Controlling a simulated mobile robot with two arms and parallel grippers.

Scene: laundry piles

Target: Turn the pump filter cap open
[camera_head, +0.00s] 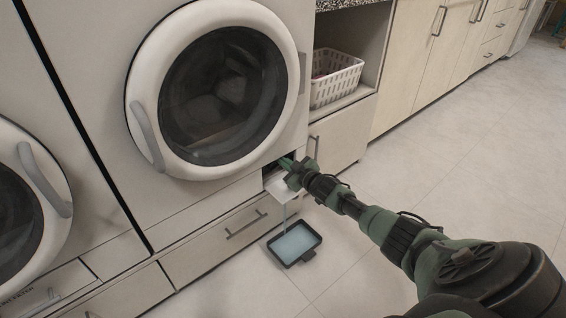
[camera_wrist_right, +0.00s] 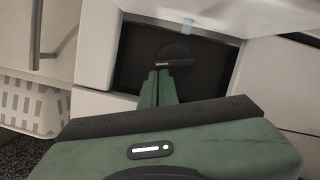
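The pump filter cap (camera_wrist_right: 178,51) is a dark round knob with a raised grip bar, set in a dark recess in the right wrist view. My right gripper (camera_wrist_right: 158,76) has its green fingers close together, with the tips at the left end of the bar. They look shut beside the bar rather than around it; whether they touch it is unclear. In the head view my right gripper (camera_head: 287,163) reaches into the recess below the washer door, and the cap is hidden. My left gripper is not in view.
A white flap (camera_head: 283,187) hangs open below the recess. A thin stream runs from it into a black tray (camera_head: 273,253) holding pale liquid on the floor. A white basket (camera_head: 337,82) sits on the shelf at right. The floor at right is clear.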

